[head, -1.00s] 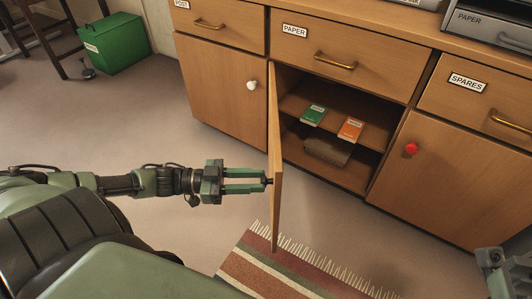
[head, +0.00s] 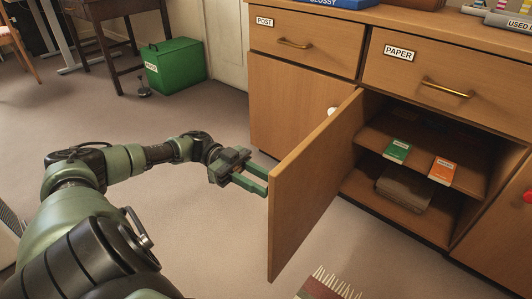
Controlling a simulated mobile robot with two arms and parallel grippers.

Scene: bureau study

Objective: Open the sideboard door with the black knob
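The sideboard door (head: 308,190) in the middle bay stands wide open, swung out to the left, with its inner face towards me. Its black knob is hidden on the far side of the door in this view. My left gripper (head: 257,178) is at the outer face of the door, near its free edge. Its two green fingers run behind the door, so their tips are hidden. The door has swung along with the gripper, which fits a hold on the knob. My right gripper is out of view.
The open bay holds a green box (head: 397,151), an orange box (head: 442,170) and a grey-brown bundle (head: 404,187). A white knob (head: 332,111) and a red knob (head: 528,196) mark neighbouring doors. A striped rug (head: 325,287) lies below. A green bin (head: 174,67) stands back left.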

